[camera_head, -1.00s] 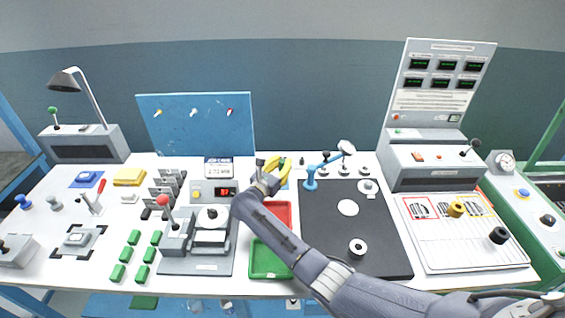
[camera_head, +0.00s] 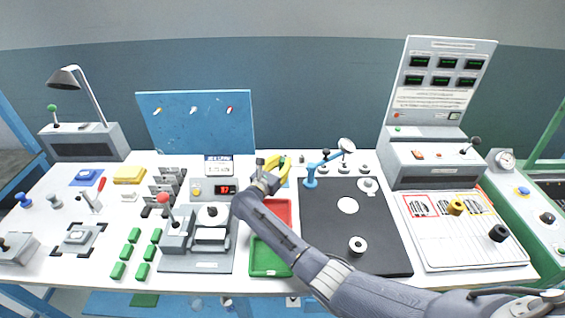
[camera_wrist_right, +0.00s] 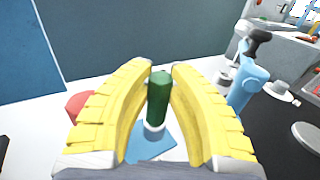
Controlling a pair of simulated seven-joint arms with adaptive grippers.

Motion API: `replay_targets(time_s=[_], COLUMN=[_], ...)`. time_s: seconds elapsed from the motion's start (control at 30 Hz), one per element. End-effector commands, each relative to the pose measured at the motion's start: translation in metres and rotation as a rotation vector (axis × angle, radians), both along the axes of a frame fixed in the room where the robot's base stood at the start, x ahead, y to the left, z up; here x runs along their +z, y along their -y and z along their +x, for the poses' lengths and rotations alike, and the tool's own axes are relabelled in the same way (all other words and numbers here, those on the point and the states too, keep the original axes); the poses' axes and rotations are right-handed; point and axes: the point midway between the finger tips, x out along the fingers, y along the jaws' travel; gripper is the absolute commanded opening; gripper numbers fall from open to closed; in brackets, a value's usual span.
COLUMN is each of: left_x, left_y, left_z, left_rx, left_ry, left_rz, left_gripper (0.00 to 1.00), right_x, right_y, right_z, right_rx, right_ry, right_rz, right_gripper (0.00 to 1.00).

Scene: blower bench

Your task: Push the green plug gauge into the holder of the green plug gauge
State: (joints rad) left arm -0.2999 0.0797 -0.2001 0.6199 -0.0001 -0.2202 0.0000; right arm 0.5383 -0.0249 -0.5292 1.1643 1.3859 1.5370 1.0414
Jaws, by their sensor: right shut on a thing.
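The green plug gauge (camera_wrist_right: 158,98) stands upright between the two yellow fingers of my right gripper (camera_wrist_right: 160,82) in the right wrist view. Its green handle ends in a pale ring low down, above a blue base (camera_wrist_right: 150,146) that looks like the holder. I cannot tell how deep the gauge sits in it. In the head view my right gripper (camera_head: 285,165) is shut at the back of the bench, left of the blue stand, and its fingers hide most of the gauge. My left gripper is not in view.
The blue stand (camera_head: 310,178) is close to the right of my gripper and shows large in the wrist view (camera_wrist_right: 246,84). The red tray (camera_head: 283,210) and green tray (camera_head: 268,260) lie beneath my right arm. A black mat (camera_head: 380,240) is to the right.

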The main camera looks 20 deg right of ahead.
Motion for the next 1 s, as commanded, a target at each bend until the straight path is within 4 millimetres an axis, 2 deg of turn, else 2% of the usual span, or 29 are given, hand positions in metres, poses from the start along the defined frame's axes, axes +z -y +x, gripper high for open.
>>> replay_targets(time_s=[0.77, 0.8, 1.0], left_x=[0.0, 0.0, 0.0], left_y=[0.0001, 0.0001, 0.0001], left_z=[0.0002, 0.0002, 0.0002], left_rx=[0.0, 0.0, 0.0], left_ry=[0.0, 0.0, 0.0], left_rz=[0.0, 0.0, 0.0], left_gripper=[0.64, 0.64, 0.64], right_x=[-0.0061, -0.006, -0.006], right_y=[0.0, 0.0, 0.0], right_z=[0.0, 0.0, 0.0], right_rx=[0.0, 0.0, 0.0], right_ry=[0.0, 0.0, 0.0], right_rz=[0.0, 0.0, 0.0], right_gripper=[0.0, 0.24, 0.46])
